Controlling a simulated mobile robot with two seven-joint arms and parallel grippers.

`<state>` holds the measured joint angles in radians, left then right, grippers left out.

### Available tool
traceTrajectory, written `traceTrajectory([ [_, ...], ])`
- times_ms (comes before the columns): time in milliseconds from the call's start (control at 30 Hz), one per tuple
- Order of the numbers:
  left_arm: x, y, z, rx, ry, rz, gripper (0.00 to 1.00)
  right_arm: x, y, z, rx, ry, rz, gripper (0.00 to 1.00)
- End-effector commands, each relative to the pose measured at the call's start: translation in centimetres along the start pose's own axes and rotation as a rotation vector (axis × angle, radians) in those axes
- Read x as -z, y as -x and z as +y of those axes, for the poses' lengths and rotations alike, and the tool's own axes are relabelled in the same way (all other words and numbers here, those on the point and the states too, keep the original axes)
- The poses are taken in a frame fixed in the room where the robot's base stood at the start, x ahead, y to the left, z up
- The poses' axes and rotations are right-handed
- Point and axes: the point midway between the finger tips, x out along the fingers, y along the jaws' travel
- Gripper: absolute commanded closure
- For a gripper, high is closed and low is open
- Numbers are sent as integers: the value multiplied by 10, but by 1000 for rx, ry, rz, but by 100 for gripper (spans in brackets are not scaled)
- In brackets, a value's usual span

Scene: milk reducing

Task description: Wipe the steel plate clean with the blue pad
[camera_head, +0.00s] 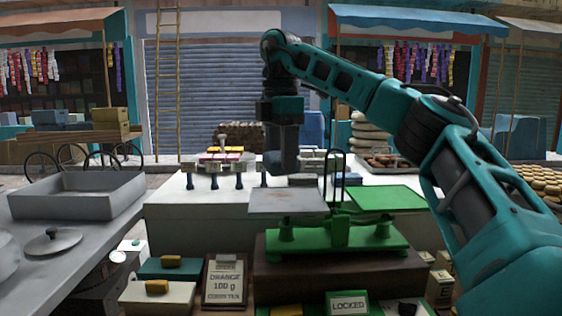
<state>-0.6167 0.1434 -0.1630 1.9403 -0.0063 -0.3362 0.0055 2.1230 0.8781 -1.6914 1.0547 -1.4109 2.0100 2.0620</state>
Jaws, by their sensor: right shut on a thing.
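The steel plate (287,203) is the left pan of a green balance scale. It has faint reddish-brown marks on its surface. My right gripper (284,168) points down above and behind the plate's back edge. I cannot tell whether the pad touches anything. My left gripper is not in view.
The scale's green right pan (386,198) and upright frame (337,165) stand close to the right. A white counter (190,205) lies behind. A grey tray (80,195) and lid (52,241) are on the left table. A sign (225,281) stands in front.

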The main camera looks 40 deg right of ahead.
Motion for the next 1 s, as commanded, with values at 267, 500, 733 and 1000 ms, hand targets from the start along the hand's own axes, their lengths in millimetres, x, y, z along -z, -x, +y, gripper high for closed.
traceTrajectory([
  [267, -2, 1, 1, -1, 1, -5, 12, 0, 1, 0, 0, 0, 1, 70],
  [500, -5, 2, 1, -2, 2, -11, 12, 0, 1, 0, 0, 0, 1, 70],
  [733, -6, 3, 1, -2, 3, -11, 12, 0, 2, 2, 7, 94, 0, 70],
  [1000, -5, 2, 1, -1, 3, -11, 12, -2, 6, 8, 30, 409, -6, 70],
])
